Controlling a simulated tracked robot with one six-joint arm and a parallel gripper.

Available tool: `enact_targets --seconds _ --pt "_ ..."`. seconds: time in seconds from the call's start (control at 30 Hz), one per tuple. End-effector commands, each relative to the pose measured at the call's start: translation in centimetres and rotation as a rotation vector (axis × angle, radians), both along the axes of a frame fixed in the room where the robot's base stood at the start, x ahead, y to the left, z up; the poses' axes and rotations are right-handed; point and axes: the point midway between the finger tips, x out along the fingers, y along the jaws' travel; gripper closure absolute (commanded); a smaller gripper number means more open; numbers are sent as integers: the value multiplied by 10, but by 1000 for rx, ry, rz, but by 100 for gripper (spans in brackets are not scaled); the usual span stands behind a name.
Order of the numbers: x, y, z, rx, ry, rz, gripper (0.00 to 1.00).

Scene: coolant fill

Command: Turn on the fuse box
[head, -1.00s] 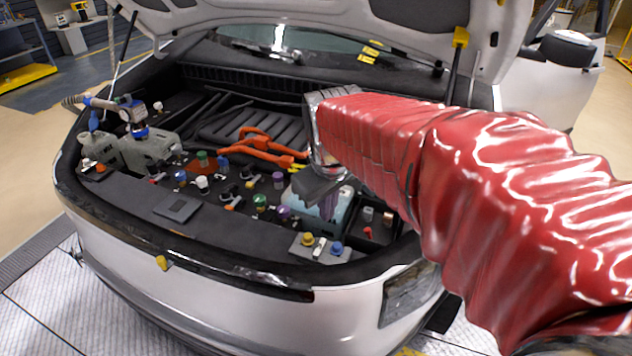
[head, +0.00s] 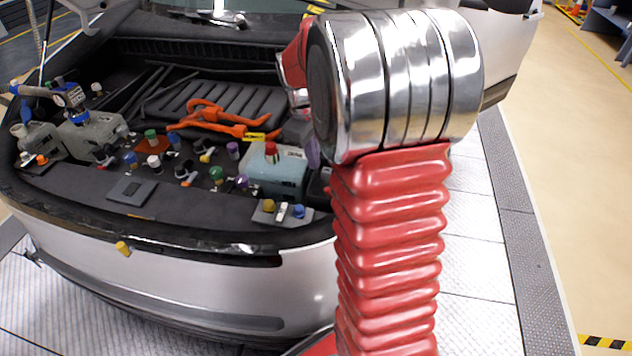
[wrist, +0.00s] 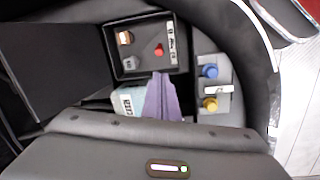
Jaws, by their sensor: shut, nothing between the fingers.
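In the wrist view, an open black box (wrist: 148,72), which looks like the fuse box, holds a red knob (wrist: 159,51), a copper-orange part (wrist: 124,38), a grey part (wrist: 130,63) and a pale labelled strip (wrist: 171,42). My gripper (wrist: 158,80) shows as a purplish-grey wedge with its fingers together and empty. Its tip lies just below the box's near wall in the picture; I cannot tell its height above it. In the head view, my gripper (head: 312,160) hangs right of the coolant tank, and my arm hides most of the box.
The pale blue coolant tank (head: 276,172) with a red cap stands beside my gripper. A small panel (head: 270,214) with a yellow and a blue knob sits at the bay's front edge. Orange cables (head: 215,122) lie further back.

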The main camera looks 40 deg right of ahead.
Motion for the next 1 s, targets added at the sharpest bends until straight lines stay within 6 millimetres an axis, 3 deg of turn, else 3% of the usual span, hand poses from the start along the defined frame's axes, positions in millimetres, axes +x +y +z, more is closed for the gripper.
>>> enact_targets --seconds 0.57,0.77,1.0 --pt "2 -7 -9 1 14 10 100" --pt "2 -9 -26 1 15 10 100" --pt "2 -14 -62 2 16 10 100"
